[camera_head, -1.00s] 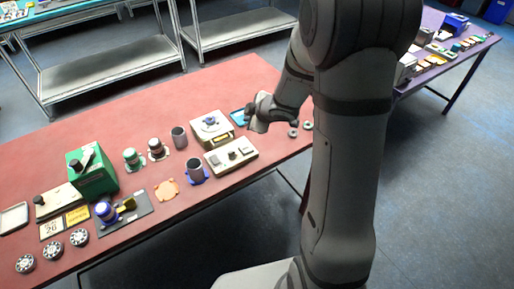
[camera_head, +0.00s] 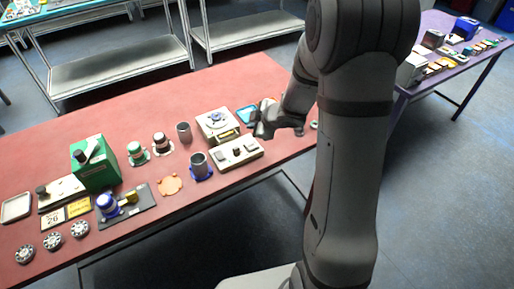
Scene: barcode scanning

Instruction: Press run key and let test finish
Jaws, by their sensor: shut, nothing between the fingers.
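My gripper (camera_head: 260,132) is shut and empty. It hangs above the far right end of a cream panel (camera_head: 228,161) with dark keys on its top. Which of these is the run key is too small to read. Behind the panel stands a cream tester-like box (camera_head: 204,128) with a round grey part on top and a yellow front strip. A small blue-framed pad or screen (camera_head: 245,113) lies behind my gripper, partly hidden by it. I cannot see any contact between my fingers and a key.
The red table (camera_head: 150,105) also holds grey cups (camera_head: 200,166), a green box (camera_head: 97,176), a dark plate (camera_head: 143,206), an orange disc (camera_head: 169,184) and several round dials (camera_head: 52,241). The table's back strip is clear. A purple table (camera_head: 462,68) stands at the right.

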